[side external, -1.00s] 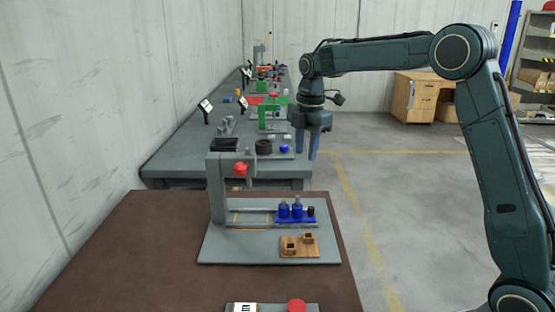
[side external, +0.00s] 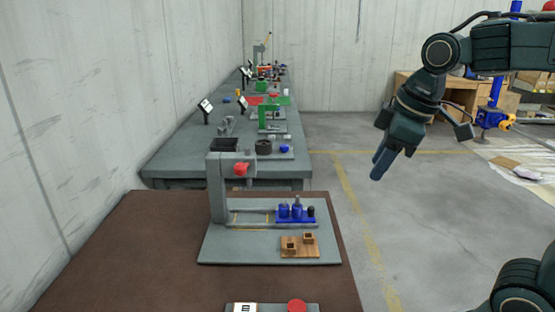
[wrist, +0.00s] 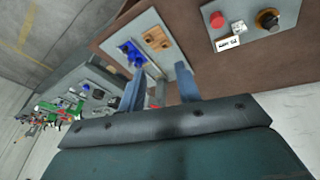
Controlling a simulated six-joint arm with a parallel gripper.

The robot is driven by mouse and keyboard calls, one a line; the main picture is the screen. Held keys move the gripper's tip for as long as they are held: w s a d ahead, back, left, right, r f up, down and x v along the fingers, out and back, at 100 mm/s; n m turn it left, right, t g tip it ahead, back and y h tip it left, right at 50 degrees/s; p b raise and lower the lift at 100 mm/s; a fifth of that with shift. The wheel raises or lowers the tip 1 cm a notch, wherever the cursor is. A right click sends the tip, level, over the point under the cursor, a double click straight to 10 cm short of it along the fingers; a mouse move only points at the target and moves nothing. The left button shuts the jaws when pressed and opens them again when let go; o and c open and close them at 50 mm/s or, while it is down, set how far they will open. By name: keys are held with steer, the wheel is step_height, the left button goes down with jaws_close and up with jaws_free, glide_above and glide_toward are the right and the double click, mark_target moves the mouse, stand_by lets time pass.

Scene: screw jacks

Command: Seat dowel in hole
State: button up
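A blue block (side external: 296,218) with two upright blue cylinders, each with a grey pin on top, and a small black piece sits on the grey fixture plate (side external: 225,249). In front of it is a wooden block (side external: 300,253) with two raised square sockets. I cannot tell which part is the dowel or which opening is its hole. Both blocks also show in the wrist view, blue (wrist: 131,52) and wooden (wrist: 156,39). My gripper (side external: 383,163) is in the air right of the brown table, well away from the fixture. Its fingers (wrist: 160,90) are apart with nothing held.
A grey upright post with a red knob (side external: 241,169) stands at the fixture's left, above a rail. A panel with a red button (side external: 297,305) lies at the front edge. A second grey bench (side external: 170,165) stands behind. The floor right of the table is clear.

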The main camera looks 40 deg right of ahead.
steer(key=s+a+f+m+t, duration=0.1)
steer(key=s+f+m, duration=0.3)
steer(key=s, duration=0.5)
steer(key=shift+s+a+f+m, duration=0.15)
steer(key=shift+s+f+m, duration=0.05)
steer(key=shift+m, duration=0.4)
